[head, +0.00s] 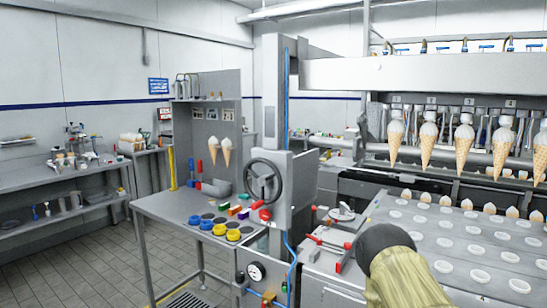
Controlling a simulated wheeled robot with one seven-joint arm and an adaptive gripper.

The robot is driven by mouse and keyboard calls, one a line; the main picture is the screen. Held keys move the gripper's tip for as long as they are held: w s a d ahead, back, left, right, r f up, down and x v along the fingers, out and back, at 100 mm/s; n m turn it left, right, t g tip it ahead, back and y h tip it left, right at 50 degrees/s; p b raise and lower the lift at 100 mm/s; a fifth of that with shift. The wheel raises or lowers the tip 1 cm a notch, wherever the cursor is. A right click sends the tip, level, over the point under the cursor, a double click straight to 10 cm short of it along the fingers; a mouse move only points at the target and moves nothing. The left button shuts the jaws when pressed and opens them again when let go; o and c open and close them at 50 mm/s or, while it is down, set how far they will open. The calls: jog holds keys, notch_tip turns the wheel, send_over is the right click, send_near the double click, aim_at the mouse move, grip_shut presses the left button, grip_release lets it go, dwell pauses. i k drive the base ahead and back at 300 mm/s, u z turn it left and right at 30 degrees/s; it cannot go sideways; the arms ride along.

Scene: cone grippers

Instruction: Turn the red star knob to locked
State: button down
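A small red knob (265,214) shows at the lower left of the grey column housing, just below the black handwheel (263,181). It looks like the red star knob, but it is too small to make out its lobes or any locked mark. A dark rounded part and a tan part of my arm show at the lower right, apart from the knob. My gripper's fingers do not show.
A grey bench (165,209) with yellow and blue cups (220,229) and coloured blocks stands left of the column. A pressure gauge (256,271) and a blue hose are below the knob. Red-handled clamps (333,241) and a tray of round holders (460,250) lie right.

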aim_at(264, 214)
jog(key=u, duration=1.95)
jog(key=i, duration=1.9)
jog(key=z, duration=2.35)
